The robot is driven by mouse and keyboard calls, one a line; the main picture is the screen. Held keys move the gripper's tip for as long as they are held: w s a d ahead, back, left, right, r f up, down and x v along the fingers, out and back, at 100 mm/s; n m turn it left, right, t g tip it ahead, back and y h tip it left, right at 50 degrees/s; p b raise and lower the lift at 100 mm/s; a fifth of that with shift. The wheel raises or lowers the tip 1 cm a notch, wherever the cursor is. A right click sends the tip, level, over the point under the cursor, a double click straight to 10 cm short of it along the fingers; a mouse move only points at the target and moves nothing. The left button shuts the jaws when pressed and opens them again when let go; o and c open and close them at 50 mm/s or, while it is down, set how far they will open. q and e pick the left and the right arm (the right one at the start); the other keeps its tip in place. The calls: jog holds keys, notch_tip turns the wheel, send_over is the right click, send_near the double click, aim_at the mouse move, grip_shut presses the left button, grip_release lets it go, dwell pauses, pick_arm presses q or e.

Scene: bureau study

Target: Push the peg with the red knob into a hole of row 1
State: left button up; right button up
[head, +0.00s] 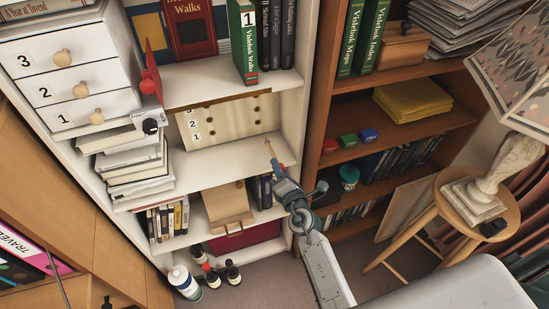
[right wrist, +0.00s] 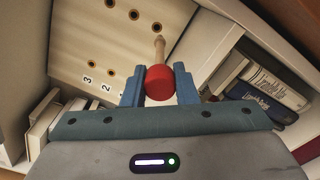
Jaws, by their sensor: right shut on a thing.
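The pale peg board (head: 228,120) leans on a shelf of the white bookcase, its rows marked 3, 2, 1 from top to bottom, with dark-rimmed holes; it also shows in the right wrist view (right wrist: 120,45). My right gripper (right wrist: 160,88) is shut on the red knob (right wrist: 160,82) of the peg. The wooden shaft (right wrist: 159,48) points away from the fingers toward the board, its tip close to a hole in the picture; I cannot tell whether it touches. In the head view my right gripper (head: 274,163) is by the board's lower right. My left gripper is not in view.
Books (head: 133,165) are stacked left of the board, and the white shelf (head: 222,165) before it is mostly clear. White numbered drawers (head: 65,75) stand upper left. The brown bookcase (head: 325,105) is close on the right. Bottles (head: 185,281) stand on the floor.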

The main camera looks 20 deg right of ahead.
aim_at(274, 155)
jog(key=shift+w, duration=0.2)
jog(key=shift+w+r, duration=0.1)
jog(key=shift+r, duration=0.25)
jog(key=shift+w, duration=0.25)
jog(key=shift+w+f, duration=0.2)
jog(key=shift+w, duration=1.05)
jog(key=shift+w+r, duration=0.1)
jog(key=shift+w, duration=0.8)
jog(key=shift+w+a, duration=0.15)
jog(key=shift+w, duration=2)
